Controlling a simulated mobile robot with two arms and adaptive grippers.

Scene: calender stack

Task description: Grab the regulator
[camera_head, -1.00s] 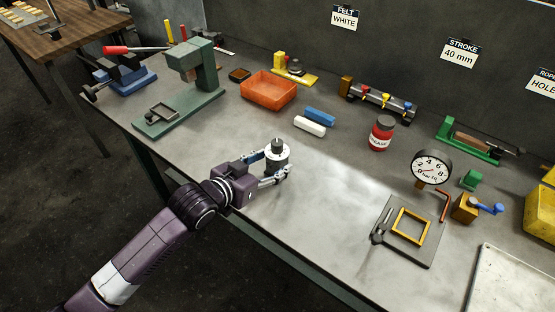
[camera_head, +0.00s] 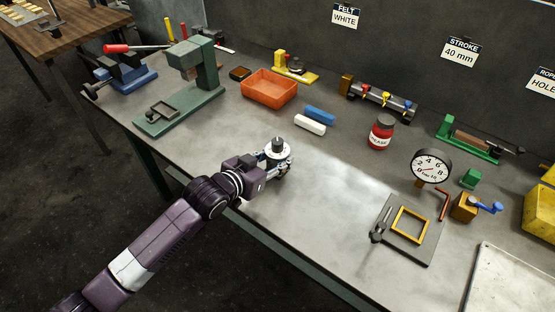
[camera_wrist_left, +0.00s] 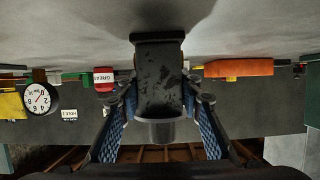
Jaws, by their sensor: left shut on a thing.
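The regulator (camera_head: 278,147) stands upright near the front edge of the bench, with a pale round top and a dark knob. My left gripper (camera_head: 275,163) reaches it from the front left and is shut on its body below the pale top. In the left wrist view, which appears upside down, the regulator's dark body (camera_wrist_left: 158,80) fills the space between the two blue-padded fingers. Its wider foot is at or very close to the bench top; I cannot tell whether it is lifted. My right gripper is not in view.
A green press (camera_head: 205,68) stands at left. A red jar (camera_head: 381,133) and a gauge (camera_head: 431,166) stand right. The bench right of the regulator is clear.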

